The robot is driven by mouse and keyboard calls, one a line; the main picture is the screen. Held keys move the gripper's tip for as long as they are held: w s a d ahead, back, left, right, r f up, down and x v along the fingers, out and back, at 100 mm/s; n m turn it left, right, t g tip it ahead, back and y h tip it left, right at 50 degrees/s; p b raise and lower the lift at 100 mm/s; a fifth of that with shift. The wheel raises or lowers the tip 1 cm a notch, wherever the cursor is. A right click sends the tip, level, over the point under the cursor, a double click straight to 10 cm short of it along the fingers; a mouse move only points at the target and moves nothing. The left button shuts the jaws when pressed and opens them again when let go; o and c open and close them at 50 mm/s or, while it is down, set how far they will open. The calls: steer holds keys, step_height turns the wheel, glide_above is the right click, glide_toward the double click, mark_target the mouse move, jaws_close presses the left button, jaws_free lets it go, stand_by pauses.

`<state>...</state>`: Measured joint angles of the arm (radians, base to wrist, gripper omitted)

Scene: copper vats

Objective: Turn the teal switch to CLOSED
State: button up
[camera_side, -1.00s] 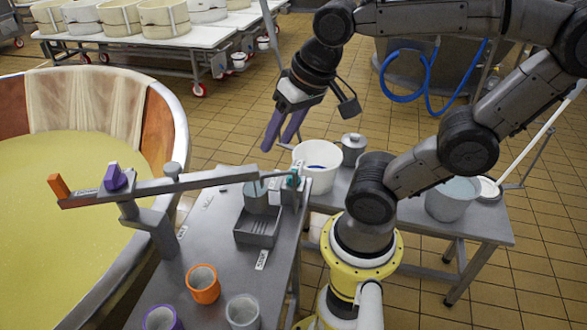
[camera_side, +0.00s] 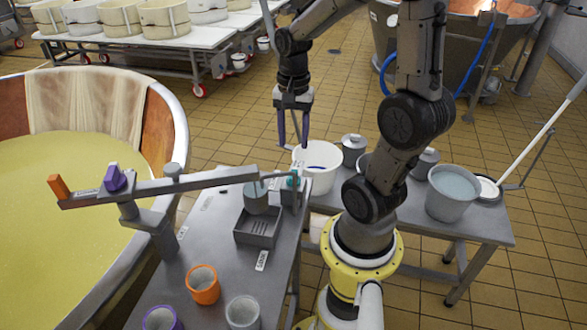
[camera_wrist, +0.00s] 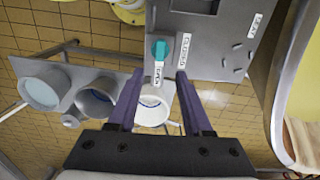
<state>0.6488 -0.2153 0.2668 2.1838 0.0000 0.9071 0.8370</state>
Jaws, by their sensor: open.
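The teal switch (camera_side: 293,181) sits on a grey box at the table's far right corner. In the wrist view the teal switch (camera_wrist: 160,50) is upright on the grey panel, beyond my fingertips. A white OPEN label (camera_wrist: 158,72) is just below it and a CLOSED label (camera_wrist: 184,52) to its right. The knob seems to line up with the OPEN label, but its pointer is too small to be sure. My gripper (camera_side: 293,145) points down with purple fingers, above and apart from the switch. In the wrist view my gripper (camera_wrist: 162,76) is open and empty.
A white bucket (camera_side: 327,180) stands close behind the switch. A long metal lever arm (camera_side: 213,180) reaches over the table (camera_side: 215,265) towards the switch box. A grey tray (camera_side: 258,238) sits in front. The big vat (camera_side: 180,110) is at left.

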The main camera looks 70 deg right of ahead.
mark_target(293, 169)
step_height(293, 169, down, 10)
steer(key=shift+r, duration=0.1)
stand_by(0.4)
jaws_close()
